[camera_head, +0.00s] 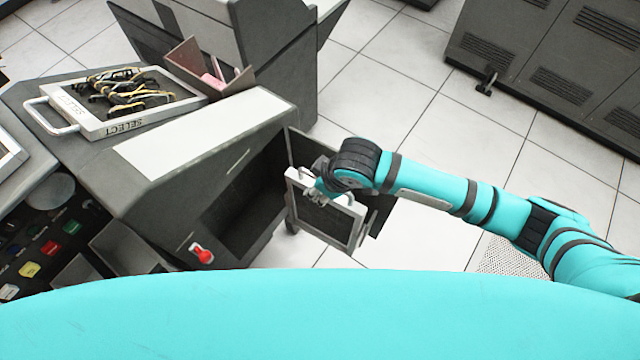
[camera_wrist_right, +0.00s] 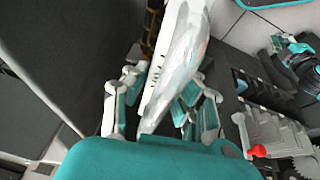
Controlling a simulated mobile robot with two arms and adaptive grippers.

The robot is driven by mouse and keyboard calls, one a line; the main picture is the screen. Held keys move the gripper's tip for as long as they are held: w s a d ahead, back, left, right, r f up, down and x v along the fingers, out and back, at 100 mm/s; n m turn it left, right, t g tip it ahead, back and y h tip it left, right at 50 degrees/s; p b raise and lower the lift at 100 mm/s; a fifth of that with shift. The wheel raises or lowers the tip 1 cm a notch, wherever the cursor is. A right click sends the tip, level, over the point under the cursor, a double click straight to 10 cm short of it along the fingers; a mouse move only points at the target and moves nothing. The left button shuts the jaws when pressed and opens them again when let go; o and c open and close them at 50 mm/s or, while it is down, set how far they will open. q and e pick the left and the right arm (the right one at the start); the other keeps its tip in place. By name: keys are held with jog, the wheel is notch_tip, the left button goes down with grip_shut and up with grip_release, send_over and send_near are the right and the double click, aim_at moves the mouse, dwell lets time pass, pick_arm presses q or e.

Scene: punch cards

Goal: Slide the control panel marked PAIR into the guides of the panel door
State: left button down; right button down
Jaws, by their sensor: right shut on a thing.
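A control panel with a pale frame and dark face (camera_head: 325,222) is held upright at the inner side of the open dark panel door (camera_head: 376,216). My right gripper (camera_head: 322,188) is shut on the panel's upper edge. In the right wrist view my right gripper (camera_wrist_right: 163,100) has the pale panel edge (camera_wrist_right: 182,62) between its fingers. The panel's marking is not readable. The guides are hidden, and I cannot tell whether the panel sits in them. My left gripper is not in view.
The door hangs off a grey cabinet (camera_head: 170,180) with an open bay (camera_head: 235,225) and a red knob (camera_head: 202,254). The tiled floor to the right is clear.

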jog(key=shift+w+a+r, duration=0.1)
jog(key=shift+w+r, duration=0.05)
jog(key=shift+r, duration=0.1)
jog(key=shift+f, duration=0.1)
notch_tip(320, 180, down, 2)
jog(key=shift+f+b, duration=0.25)
jog(key=shift+b, duration=0.05)
dwell(0.4)
jog(key=c, duration=1)
grip_release()
jog(key=v, duration=1.2)
jog(key=shift+s+a+f, duration=0.1)
jog(key=shift+s, duration=0.15)
